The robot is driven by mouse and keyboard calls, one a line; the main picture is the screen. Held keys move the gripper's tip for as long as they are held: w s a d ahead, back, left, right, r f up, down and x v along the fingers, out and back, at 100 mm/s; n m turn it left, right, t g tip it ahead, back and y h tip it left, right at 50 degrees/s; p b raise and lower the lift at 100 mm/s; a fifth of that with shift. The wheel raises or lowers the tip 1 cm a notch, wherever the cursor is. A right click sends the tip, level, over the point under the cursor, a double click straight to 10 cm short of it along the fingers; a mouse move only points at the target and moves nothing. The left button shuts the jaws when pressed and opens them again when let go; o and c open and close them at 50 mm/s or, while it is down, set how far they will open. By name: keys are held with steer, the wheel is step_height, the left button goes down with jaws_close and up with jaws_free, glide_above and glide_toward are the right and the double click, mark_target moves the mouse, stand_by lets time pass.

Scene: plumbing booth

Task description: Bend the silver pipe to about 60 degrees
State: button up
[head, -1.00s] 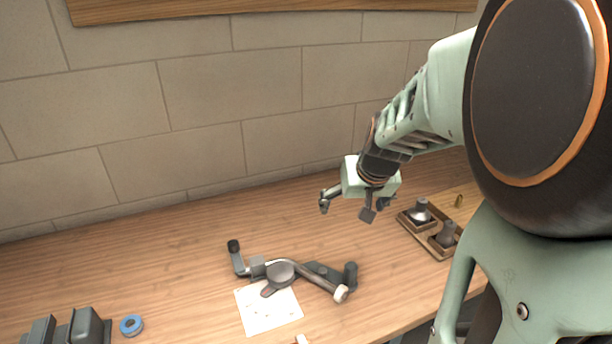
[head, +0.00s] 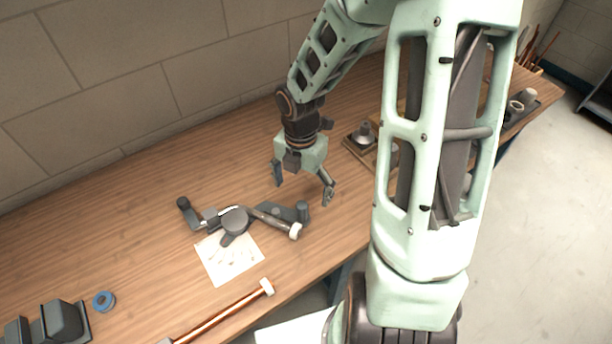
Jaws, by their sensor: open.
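A grey pipe bender (head: 235,221) lies on the wooden workbench, with a round former in its middle. One of its handles has a dark grip (head: 184,203) at the left end, and a short upright grey grip (head: 302,211) stands at the right end. The silver pipe (head: 270,217) appears to lie in the bender and runs out to the right, ending in a pale cap; its bend angle is hard to read. My gripper (head: 302,186) is open and empty, pointing down above and just behind the bender's right end, apart from it.
A paper sheet (head: 229,260) lies in front of the bender. A copper pipe (head: 224,319) lies near the front edge. A blue ring (head: 104,301) and a dark grey block device (head: 60,322) are at the left. A wooden tray (head: 357,148) with fittings is behind right.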

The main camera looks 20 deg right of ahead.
mark_target(302, 217)
steer(key=shift+s+a+f+b, duration=0.1)
steer(key=shift+f+b, duration=0.4)
steer(key=shift+f, duration=0.6)
step_height(302, 217, down, 6)
steer(key=b, duration=0.5)
steer(key=shift+b, duration=0.4)
steer(key=shift+r, duration=0.1)
steer(key=c, duration=1.5)
steer(key=shift+s+a+m, duration=0.2)
steer(key=shift+s+m, duration=0.2)
steer(key=shift+s, duration=0.25)
steer(key=shift+s+a+m, duration=0.15)
steer(key=shift+s+m, duration=0.25)
steer(key=shift+s, duration=0.5)
